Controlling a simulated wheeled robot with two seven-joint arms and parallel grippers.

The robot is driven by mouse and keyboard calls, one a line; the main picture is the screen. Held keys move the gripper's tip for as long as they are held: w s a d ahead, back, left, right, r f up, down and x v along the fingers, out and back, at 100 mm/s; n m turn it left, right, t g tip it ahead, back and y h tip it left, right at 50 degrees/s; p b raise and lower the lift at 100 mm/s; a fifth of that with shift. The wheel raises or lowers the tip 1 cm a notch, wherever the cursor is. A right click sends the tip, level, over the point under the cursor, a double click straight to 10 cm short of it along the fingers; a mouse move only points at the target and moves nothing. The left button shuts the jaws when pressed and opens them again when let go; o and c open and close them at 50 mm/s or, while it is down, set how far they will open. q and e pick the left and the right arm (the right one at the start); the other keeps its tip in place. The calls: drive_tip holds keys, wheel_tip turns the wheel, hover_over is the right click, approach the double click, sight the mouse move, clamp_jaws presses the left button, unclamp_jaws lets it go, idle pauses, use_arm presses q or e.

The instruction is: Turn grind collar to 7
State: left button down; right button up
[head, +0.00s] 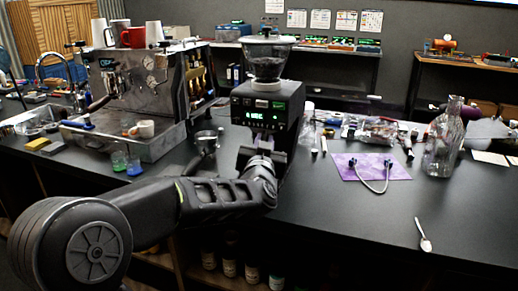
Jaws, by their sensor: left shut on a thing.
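The black grinder (268,106) stands on the dark counter, with a clear hopper (266,58) on top and a lit green display (254,116) on its front. A pale ring (267,86) shows just under the hopper. My left gripper (261,143) is at the grinder's front, below the display, shut on what looks like the grind collar there. The gripper and its wrist mostly hide that part, and no collar number is readable. My right gripper is not in view.
A steel espresso machine (134,88) stands to the left, with cups on top. The front right counter is mostly clear.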

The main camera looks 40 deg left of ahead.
use_arm(q)
drive_tip(key=shift+w+d+r+n+g+y+p, duration=0.1)
drive_tip(key=shift+w+d+n+g+y+p, duration=0.1)
drive_tip(key=shift+d+n+g+y+p, duration=0.3)
drive_tip(key=shift+w+n+g+y+p, duration=0.1)
drive_tip(key=shift+w+n+g+y, duration=0.15)
drive_tip(key=shift+y, duration=0.45)
drive_tip(key=c, duration=1.5)
unclamp_jaws()
drive_tip(key=shift+s, duration=0.1)
drive_tip(key=v, duration=0.7)
drive_tip(key=shift+s+d+b, duration=0.25)
drive_tip(key=shift+s+b, duration=0.05)
drive_tip(key=shift+b, duration=0.15)
